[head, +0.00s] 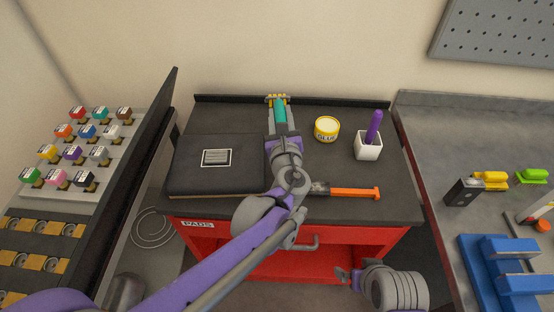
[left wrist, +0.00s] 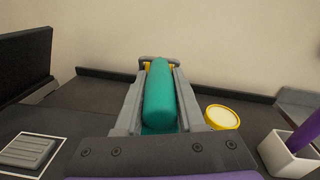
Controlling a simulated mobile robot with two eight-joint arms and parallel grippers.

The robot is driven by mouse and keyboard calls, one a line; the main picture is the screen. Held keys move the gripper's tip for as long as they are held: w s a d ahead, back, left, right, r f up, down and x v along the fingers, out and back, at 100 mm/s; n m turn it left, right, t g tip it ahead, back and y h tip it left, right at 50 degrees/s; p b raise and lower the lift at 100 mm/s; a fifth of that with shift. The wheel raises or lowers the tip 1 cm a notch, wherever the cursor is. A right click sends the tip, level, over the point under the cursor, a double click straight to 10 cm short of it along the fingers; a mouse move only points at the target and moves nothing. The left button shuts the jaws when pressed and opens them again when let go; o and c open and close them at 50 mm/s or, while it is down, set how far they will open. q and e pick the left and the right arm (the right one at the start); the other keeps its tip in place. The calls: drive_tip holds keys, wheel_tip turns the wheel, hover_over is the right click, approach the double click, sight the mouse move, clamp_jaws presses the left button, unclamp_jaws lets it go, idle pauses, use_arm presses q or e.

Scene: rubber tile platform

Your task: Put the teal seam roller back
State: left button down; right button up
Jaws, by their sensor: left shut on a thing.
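The teal seam roller (head: 280,110) is between the fingers of my left gripper (head: 280,113), over the back middle of the black cart top. In the left wrist view its teal handle (left wrist: 160,95) lies lengthwise between the two grey fingers (left wrist: 160,90), which are shut on it. Small yellow and grey parts (head: 278,97) show at the far end of the fingers; I cannot tell whether the roller touches them. The roller's far end is hidden. My right gripper (head: 345,276) is low at the front, apart from the cart top, its jaw opening unclear.
The cart top (head: 230,115) holds a black case (head: 190,172), a yellow glue tin (head: 326,129), a white cup (head: 368,149) with a purple handle (head: 374,126), and an orange-handled tool (head: 352,193). A rack of coloured blocks (head: 65,200) stands left, a grey bench (head: 430,125) right.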

use_arm(q)
drive_tip(key=shift+s+d+f+m+h, duration=0.2)
drive_tip(key=shift+d+m+h, duration=0.05)
drive_tip(key=shift+d+h, duration=0.15)
drive_tip(key=shift+s+d+f+m+h, duration=0.15)
drive_tip(key=shift+s+d+m+h, duration=0.1)
drive_tip(key=shift+d+h, duration=0.15)
drive_tip(key=shift+d, duration=0.1)
drive_tip(key=shift+w, duration=0.1)
drive_tip(key=shift+f+b, duration=1.1)
drive_tip(key=shift+f, duration=3.7)
drive_tip(key=shift+f, duration=0.2)
drive_tip(key=c, duration=0.5)
unclamp_jaws()
